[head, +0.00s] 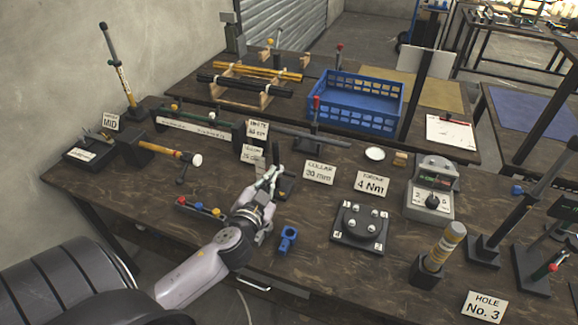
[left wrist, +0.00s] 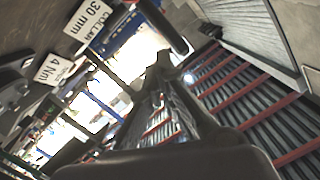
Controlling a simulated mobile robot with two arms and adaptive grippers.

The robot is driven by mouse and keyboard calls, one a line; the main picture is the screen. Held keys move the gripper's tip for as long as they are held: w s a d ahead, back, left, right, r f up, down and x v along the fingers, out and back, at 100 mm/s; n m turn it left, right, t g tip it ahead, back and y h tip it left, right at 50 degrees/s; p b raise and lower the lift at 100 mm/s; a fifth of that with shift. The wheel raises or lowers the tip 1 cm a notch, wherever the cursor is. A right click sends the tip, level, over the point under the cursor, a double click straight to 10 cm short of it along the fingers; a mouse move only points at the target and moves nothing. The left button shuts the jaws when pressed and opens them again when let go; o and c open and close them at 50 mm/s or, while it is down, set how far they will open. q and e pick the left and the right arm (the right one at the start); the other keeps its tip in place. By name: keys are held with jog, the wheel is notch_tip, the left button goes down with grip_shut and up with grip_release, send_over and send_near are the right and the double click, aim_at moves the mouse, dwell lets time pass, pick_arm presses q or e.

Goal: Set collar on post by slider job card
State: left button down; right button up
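A small blue clamp-like part (head: 287,238), possibly the collar, lies on the bench near its front edge. A card reading COLLAR 30 mm (head: 320,172) stands behind it; the card also shows in the left wrist view (left wrist: 88,20). A dark post (head: 276,153) rises just behind my left gripper (head: 268,178). That gripper is above the bench, left of the collar card and apart from the blue part. Its fingers look close together at the tips, with no object clearly between them; the exact opening is unclear. My right gripper is out of view.
A slider card reading MID (head: 110,121) stands at the far left. A bar with coloured knobs (head: 200,207) lies left of my arm. A round-topped black fixture (head: 360,228), torque meter (head: 432,190) and 4 Nm card (head: 372,184) are to the right. A blue crate (head: 355,98) is behind.

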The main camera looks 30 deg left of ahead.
pick_arm(q)
jog(key=r+n, duration=0.2)
jog(key=n+g+h+p, duration=0.1)
jog(key=n+h+p, duration=0.1)
jog(key=n+p, duration=0.1)
send_over(283, 173)
jog(key=d, duration=0.3)
notch_tip(283, 173, down, 5)
jog(key=shift+s+d+f, duration=0.1)
jog(key=shift+s+f, duration=0.35)
jog(key=shift+f, duration=0.3)
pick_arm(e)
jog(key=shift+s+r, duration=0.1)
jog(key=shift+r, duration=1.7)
